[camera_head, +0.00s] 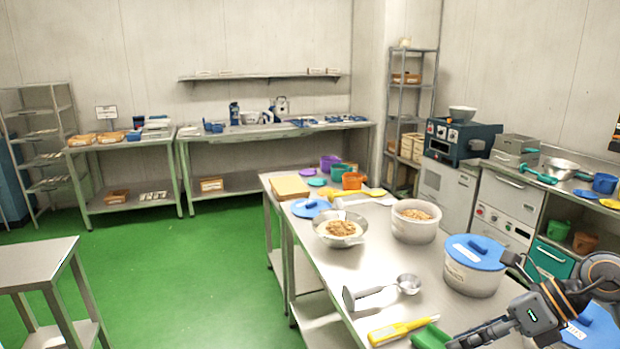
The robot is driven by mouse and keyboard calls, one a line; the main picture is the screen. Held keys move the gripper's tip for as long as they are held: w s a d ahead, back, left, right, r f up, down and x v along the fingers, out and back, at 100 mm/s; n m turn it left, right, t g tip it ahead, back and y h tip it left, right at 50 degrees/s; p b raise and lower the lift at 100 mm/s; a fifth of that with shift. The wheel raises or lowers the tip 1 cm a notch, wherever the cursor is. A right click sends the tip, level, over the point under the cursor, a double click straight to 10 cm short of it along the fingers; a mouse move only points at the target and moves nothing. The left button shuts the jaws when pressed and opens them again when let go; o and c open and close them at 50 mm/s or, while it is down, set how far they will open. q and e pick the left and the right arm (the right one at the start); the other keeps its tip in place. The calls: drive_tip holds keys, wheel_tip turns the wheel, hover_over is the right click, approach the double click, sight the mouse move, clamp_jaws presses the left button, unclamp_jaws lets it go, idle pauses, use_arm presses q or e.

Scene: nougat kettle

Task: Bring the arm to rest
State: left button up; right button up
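My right arm comes in at the lower right corner, over the right end of the steel worktable. Its dark gripper (490,333) points left, low over the table, close to a green tool (431,337). The fingertips are partly cut off by the bottom edge, so I cannot tell whether they are open or shut, or whether they touch the green tool. My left arm and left gripper are not in view.
The worktable (385,270) holds a bowl of nuts (341,229), a white tub (416,221), a blue-lidded tub (474,265), a metal scoop (383,290) and a yellow-handled tool (402,330). Another blue lid (592,328) lies by my arm. Green floor (190,265) at left is clear.

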drive_tip(key=w+a+r+m+t+y, duration=0.3)
drive_tip(key=a+r+m+t+y, duration=0.5)
drive_tip(key=a+m+t, duration=0.3)
drive_tip(key=s+d+f+m+t+h, duration=0.1)
drive_tip(key=d+f+m+h, duration=0.4)
drive_tip(key=f+m+h, duration=0.6)
drive_tip(key=s+d+f+m+t+h, duration=0.15)
drive_tip(key=d+f+m+h, duration=0.45)
drive_tip(key=m, duration=0.8)
drive_tip(key=s+a+f+m+g, duration=0.3)
drive_tip(key=s+f+g, duration=0.4)
drive_tip(key=s, duration=0.4)
drive_tip(key=s+a+f+m+g, duration=0.25)
drive_tip(key=s+f+g, duration=0.25)
drive_tip(key=s+f, duration=0.55)
drive_tip(key=s+f+g+b, duration=0.1)
drive_tip(key=s+f+b, duration=0.15)
drive_tip(key=f, duration=1.35)
drive_tip(key=s+f+g+b, duration=0.1)
drive_tip(key=f+b, duration=0.2)
drive_tip(key=f, duration=1.4)
use_arm(q)
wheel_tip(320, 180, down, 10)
drive_tip(key=b, duration=0.4)
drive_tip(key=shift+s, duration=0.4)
use_arm(e)
drive_tip(key=s+d+f, duration=0.3)
drive_tip(key=s+f, duration=1.3)
drive_tip(key=f, duration=0.2)
drive_tip(key=shift+n+g, duration=0.45)
